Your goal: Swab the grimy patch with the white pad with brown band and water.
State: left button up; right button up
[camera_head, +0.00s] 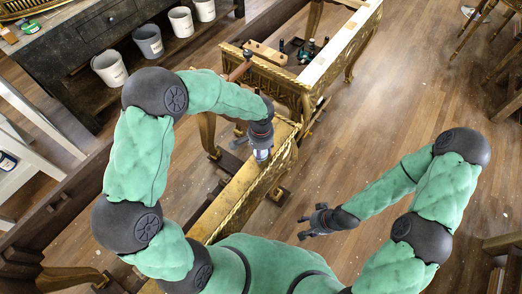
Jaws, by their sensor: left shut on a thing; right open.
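My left gripper (256,148) is low over the gilt console (230,204), at its middle stretch. It is shut on a small pale thing (262,155), mostly hidden by the fingers; I cannot tell whether it is the white pad with brown band. My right gripper (306,224) is open and empty, over the floor to the right of the console. I cannot make out the grimy patch or any water; my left arm and hand cover part of the console top.
At the console's far end are a wooden block (265,53), a hammer (241,66), and small dark and green items (306,52). The wooden floor (350,130) at right is mostly clear.

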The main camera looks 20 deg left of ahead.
pick_arm(q)
jog(key=shift+w+r+p, duration=0.2)
jog(key=shift+r+p, duration=0.15)
jog(key=shift+r, duration=0.6)
jog(key=shift+r+p, duration=2)
jog(key=shift+r, duration=0.85)
